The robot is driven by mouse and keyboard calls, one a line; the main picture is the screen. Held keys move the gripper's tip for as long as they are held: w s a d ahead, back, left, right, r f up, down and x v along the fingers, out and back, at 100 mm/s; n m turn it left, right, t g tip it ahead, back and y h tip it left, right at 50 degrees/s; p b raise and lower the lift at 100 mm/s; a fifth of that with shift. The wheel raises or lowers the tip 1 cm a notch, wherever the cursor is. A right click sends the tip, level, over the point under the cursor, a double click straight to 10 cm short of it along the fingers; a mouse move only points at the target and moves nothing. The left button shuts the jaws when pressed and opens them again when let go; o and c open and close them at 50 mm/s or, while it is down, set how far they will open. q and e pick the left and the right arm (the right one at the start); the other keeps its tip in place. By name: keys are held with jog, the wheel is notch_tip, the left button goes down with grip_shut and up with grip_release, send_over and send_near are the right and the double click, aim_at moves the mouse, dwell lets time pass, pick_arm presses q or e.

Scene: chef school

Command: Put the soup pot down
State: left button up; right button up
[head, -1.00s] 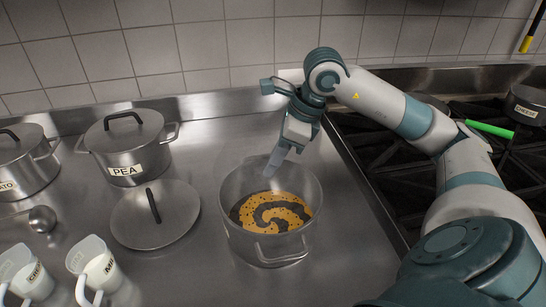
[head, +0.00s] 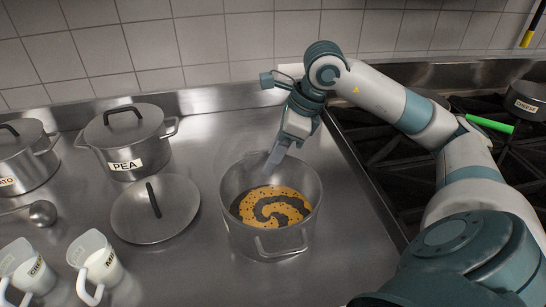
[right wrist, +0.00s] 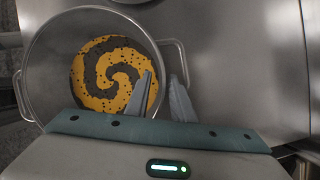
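The soup pot (head: 265,236) is an open steel pot with orange and dark swirled soup (head: 288,201). It stands upright on the steel counter, left of the stove. It also shows in the right wrist view (right wrist: 50,50). My right gripper (head: 270,172) is at the pot's far rim. In the right wrist view its two fingers (right wrist: 163,82) are apart, one over the inside of the pot and one outside the rim by a side handle (right wrist: 181,62). The finger contact with the rim is not clear. My left gripper is not in view.
A PEA pot (head: 126,143) and another lidded pot (head: 22,165) stand at the left. A loose lid (head: 170,215), a ladle (head: 42,213) and two white jugs (head: 98,262) lie nearer. The stove (head: 385,155) is right. Bare counter (head: 190,270) lies left of the soup pot.

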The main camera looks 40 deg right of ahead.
jog(key=v, duration=1.2)
jog(key=shift+b, duration=0.3)
jog(key=shift+s+a+f, duration=0.1)
jog(key=shift+s, duration=0.05)
